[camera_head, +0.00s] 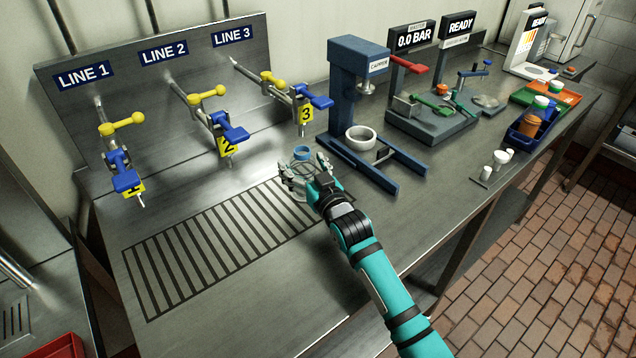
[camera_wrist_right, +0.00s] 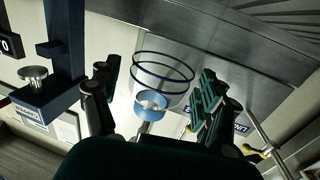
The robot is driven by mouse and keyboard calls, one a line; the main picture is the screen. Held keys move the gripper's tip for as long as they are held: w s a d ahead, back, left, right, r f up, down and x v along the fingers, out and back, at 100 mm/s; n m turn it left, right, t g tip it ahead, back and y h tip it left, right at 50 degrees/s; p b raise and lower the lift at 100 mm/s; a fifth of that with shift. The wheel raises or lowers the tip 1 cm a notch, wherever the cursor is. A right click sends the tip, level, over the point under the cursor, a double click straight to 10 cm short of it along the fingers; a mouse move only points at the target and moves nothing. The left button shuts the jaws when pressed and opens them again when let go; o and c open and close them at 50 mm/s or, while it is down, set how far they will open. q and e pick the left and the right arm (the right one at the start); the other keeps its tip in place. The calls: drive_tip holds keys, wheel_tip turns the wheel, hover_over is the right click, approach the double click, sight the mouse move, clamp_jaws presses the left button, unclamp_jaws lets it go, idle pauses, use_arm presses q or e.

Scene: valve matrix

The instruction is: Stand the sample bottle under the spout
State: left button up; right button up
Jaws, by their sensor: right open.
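The sample bottle (camera_head: 302,153) looks clear with a blue neck ring and stands upright on the bench near the right end of the drain grille. In the right wrist view the clear bottle (camera_wrist_right: 151,104) shows blue bands and lies between the fingers. My right gripper (camera_head: 300,172) is open around the bottle's near side; whether a finger touches it I cannot tell. The spouts of line 1 (camera_head: 140,201), line 2 (camera_head: 228,160) and line 3 (camera_head: 301,131) hang from the back panel, with line 3 closest to the bottle. My left gripper is out of view.
The slatted drain grille (camera_head: 215,250) lies clear to the left. A blue capper stand (camera_head: 355,110) with a white ring (camera_head: 360,138) stands just right of my gripper. Beyond are a test station (camera_head: 435,115), a blue bin (camera_head: 530,128) and small white caps (camera_head: 500,158).

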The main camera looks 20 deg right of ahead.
drive_tip(key=s, duration=0.3)
drive_tip(key=s+d, duration=0.1)
drive_tip(key=s, duration=0.3)
drive_tip(key=s+d+b, duration=0.1)
drive_tip(key=s, duration=0.3)
drive_tip(key=shift+d+r, duration=0.15)
